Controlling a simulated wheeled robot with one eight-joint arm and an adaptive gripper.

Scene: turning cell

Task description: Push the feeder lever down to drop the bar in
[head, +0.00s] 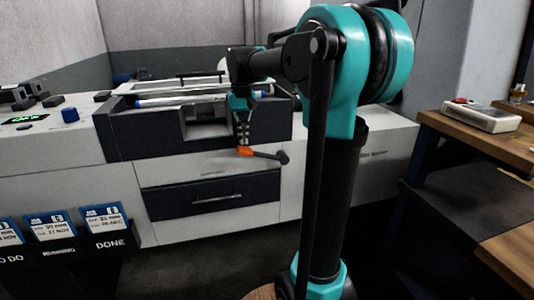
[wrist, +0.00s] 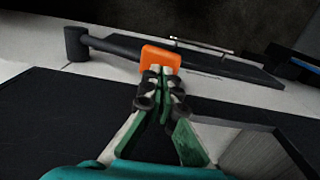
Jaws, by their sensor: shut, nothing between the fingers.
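The feeder lever (head: 268,155) is a dark arm with a round black knob and an orange part at its other end, on the front of the grey-and-white machine. In the head view it slopes slightly down to the right toward the knob. The lever also shows in the wrist view (wrist: 112,46), its knob at the left. My gripper (head: 241,140) is shut and empty, pointing down at the orange part. In the wrist view my fingertips (wrist: 161,74) are at the orange part; I cannot tell if they touch. A pale rod with a blue end (head: 155,101) lies on top of the machine.
A dark drawer (head: 165,203) with a bar handle is below the lever. A blue knob (head: 69,115) and green display (head: 25,119) are at the left. Job cards (head: 102,217) stand in front at the lower left. A wooden bench (head: 515,247) is at the right.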

